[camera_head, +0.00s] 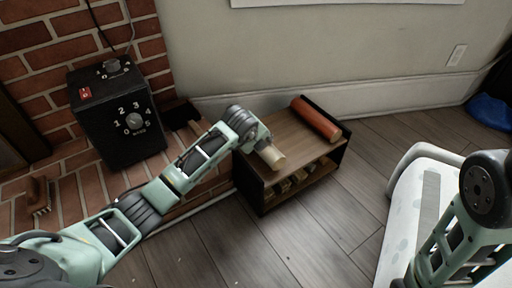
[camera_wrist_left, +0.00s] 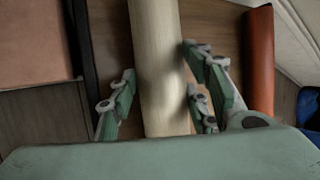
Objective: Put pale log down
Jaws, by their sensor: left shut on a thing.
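The pale log (camera_head: 271,155) is at the end of my left arm, over the left part of the wooden top of a small log rack (camera_head: 288,130). In the left wrist view the pale log (camera_wrist_left: 158,70) runs lengthwise between the green-padded fingers of my left gripper (camera_wrist_left: 165,98), which is shut on it. My left gripper (camera_head: 258,147) partly hides the log in the head view. I cannot tell whether the log touches the rack top. My right arm is at the right; its gripper does not show.
An orange-red log (camera_head: 316,119) lies along the right side of the rack top. Several logs (camera_head: 297,177) fill the shelf below. A black box with a dial (camera_head: 117,115) and a brush (camera_head: 38,194) are on the brick hearth. A blue thing (camera_head: 489,111) lies far right.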

